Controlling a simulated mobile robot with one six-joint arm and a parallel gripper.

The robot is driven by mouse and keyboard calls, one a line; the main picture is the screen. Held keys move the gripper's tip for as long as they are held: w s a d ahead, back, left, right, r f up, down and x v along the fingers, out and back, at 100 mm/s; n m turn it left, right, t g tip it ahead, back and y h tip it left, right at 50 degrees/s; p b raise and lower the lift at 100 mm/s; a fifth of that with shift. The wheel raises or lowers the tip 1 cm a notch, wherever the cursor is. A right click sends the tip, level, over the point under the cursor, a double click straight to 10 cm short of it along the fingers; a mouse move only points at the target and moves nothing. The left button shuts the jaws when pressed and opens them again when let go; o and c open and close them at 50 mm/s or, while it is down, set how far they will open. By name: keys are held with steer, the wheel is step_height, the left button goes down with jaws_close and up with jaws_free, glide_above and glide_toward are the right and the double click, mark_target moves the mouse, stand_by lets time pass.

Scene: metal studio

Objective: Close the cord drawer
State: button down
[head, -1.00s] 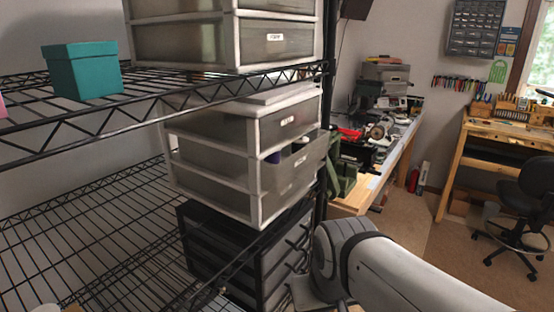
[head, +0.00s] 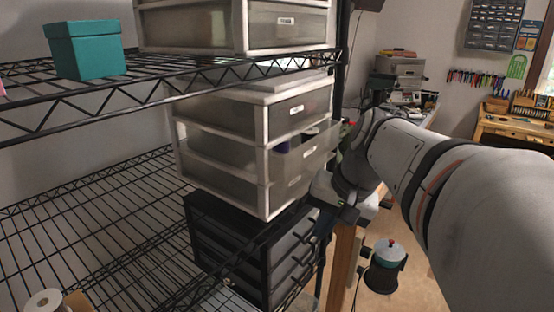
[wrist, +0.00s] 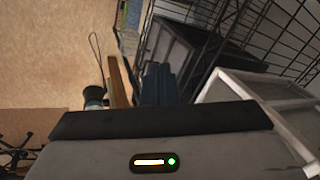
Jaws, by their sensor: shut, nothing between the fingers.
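The labels are too small to read, so I cannot confirm which says cord. My gripper (head: 322,225) points down just right of the unit and below the open drawer's front, apart from it. Its dark blue fingers also show shut and empty in the wrist view (wrist: 157,72).
A black drawer unit (head: 229,244) stands below the white one, close to my gripper. The wire shelf above (head: 130,109) holds a teal box (head: 86,50) and another drawer unit (head: 193,29). A workbench lies behind my arm.

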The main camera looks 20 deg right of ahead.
steer(key=w+d+r+m+t+y+b, duration=0.1)
steer(key=w+d+r+m+t+y, duration=0.1)
steer(key=d+r, duration=0.55)
steer(key=w+d+r+m+t+y+b, duration=0.1)
steer(key=w+d+r+m+t, duration=0.15)
steer(key=d+r, duration=0.45)
steer(key=p+x, duration=0.2)
steer(key=x, duration=1)
steer(key=shift+w+a, duration=0.4)
steer(key=shift+a, duration=0.05)
steer(key=shift+r, duration=0.15)
